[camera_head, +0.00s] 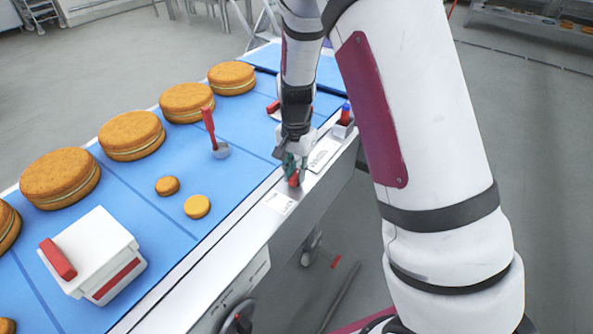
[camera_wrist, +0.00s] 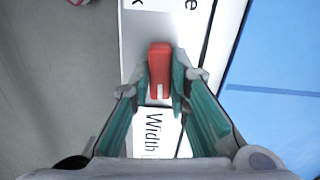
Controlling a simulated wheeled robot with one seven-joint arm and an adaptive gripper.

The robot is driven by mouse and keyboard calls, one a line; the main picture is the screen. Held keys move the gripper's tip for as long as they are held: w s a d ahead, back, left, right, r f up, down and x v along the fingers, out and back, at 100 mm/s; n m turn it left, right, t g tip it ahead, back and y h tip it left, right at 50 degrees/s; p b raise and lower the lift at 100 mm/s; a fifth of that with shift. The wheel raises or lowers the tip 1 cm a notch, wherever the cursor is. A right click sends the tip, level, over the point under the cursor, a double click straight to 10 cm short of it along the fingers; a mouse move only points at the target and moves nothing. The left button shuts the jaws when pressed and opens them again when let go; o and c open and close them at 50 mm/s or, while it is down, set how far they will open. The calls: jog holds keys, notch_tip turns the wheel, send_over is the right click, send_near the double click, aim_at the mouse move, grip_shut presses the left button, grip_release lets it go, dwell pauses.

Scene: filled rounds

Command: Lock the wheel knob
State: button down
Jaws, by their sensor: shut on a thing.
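A small red knob (camera_wrist: 160,62) with a white mark on its near end stands on the conveyor's white side rail. My gripper (camera_wrist: 160,86) has a teal finger pad on each side of it and is shut on it. In the head view my gripper (camera_head: 291,168) reaches down onto the rail, and a little of the red knob (camera_head: 294,180) shows below the fingers. A white label reading "Width" (camera_wrist: 154,132) lies at the near side of the knob in the wrist view. Another label (camera_wrist: 178,20) lies beyond it, its words cut off.
The blue conveyor belt (camera_head: 245,118) runs beside the rail with several large filled rounds. A white box (camera_head: 95,250) with a red handle stands front left. A dark handwheel (camera_head: 240,322) is low on the machine's side.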

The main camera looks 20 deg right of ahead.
aim_at(296, 174)
jog(key=shift+m, duration=0.6)
jog(key=c, duration=1.5)
grip_release()
jog(key=shift+r, duration=6.05)
